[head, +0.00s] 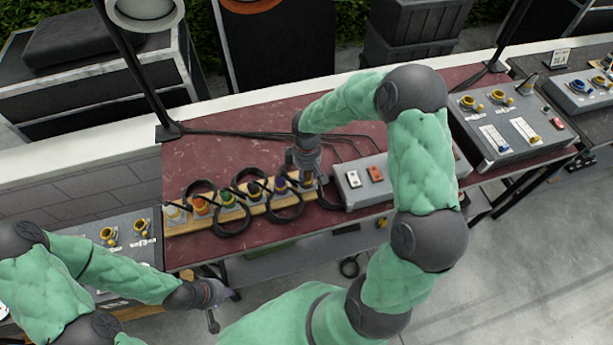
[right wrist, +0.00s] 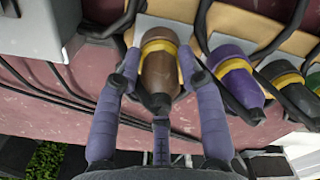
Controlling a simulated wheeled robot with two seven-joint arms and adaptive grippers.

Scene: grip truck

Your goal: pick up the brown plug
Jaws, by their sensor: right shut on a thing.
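The brown plug (right wrist: 160,62) has a yellow band and lies at the end of a row of plugs on a wooden rack (head: 240,211). My right gripper (right wrist: 158,75) has its fingers on both sides of the plug and is shut on it. In the head view the right gripper (head: 306,168) reaches down over the rack's right end and mostly hides the plug. The plug still appears to be at its place on the rack. My left gripper (head: 222,307) is open and empty in front of the table's front left edge.
A purple plug (right wrist: 238,86) sits right beside the brown one. Other coloured plugs and black cable loops (head: 234,222) fill the rack. A grey switch box (head: 357,195) stands close to the rack's right end. The dark red tabletop (head: 220,150) behind is mostly clear, with cables.

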